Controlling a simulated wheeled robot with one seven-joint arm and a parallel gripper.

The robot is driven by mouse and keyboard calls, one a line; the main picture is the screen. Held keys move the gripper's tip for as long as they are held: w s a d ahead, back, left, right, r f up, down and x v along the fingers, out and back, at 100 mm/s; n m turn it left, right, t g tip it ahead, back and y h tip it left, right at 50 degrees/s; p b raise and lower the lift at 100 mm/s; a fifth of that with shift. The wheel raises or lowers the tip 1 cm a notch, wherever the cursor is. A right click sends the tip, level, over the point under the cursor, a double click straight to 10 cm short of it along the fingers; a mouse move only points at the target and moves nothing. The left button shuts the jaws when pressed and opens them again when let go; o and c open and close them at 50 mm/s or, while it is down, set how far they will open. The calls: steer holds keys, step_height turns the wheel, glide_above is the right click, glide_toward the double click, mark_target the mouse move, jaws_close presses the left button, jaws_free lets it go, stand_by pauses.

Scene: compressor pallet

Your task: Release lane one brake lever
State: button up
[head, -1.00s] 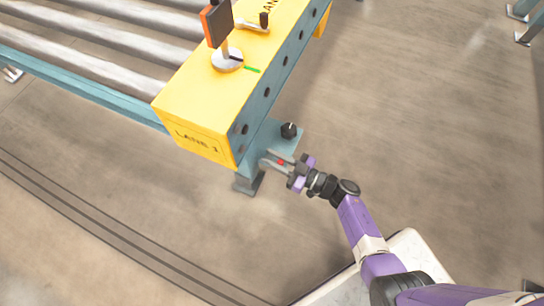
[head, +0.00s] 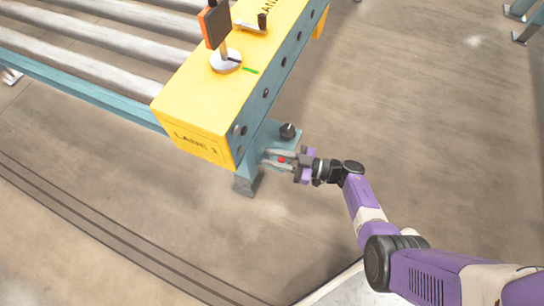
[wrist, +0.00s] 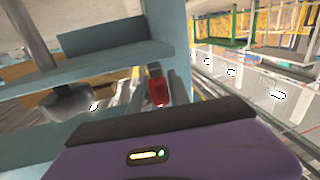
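My gripper (head: 267,159) is low beside the near end of the yellow LANE 1 housing (head: 197,112). Its two fingers look apart, one on each side of a small red part (head: 281,160). The red part also shows as a red grip with a grey top in the wrist view (wrist: 158,90), ahead of my purple gripper body. Whether the fingers touch it I cannot tell. On top of the housing stands an orange-edged dark paddle (head: 215,24) on a pale round disc (head: 226,61), with a green mark beside it. My gripper is well below and apart from that paddle.
A black knob (head: 288,131) stands on the blue-grey bracket (head: 268,137), close above my gripper. The bracket's foot (head: 246,184) is just left. A small crank (head: 256,23) sits farther along the housing. Rollers (head: 80,58) extend left. Open floor lies right.

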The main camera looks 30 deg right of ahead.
steer(key=shift+o, duration=1.3)
steer(key=shift+s+d, duration=0.1)
steer(key=p+v, duration=0.1)
steer(key=v, duration=0.6)
steer(key=shift+s+d, duration=0.2)
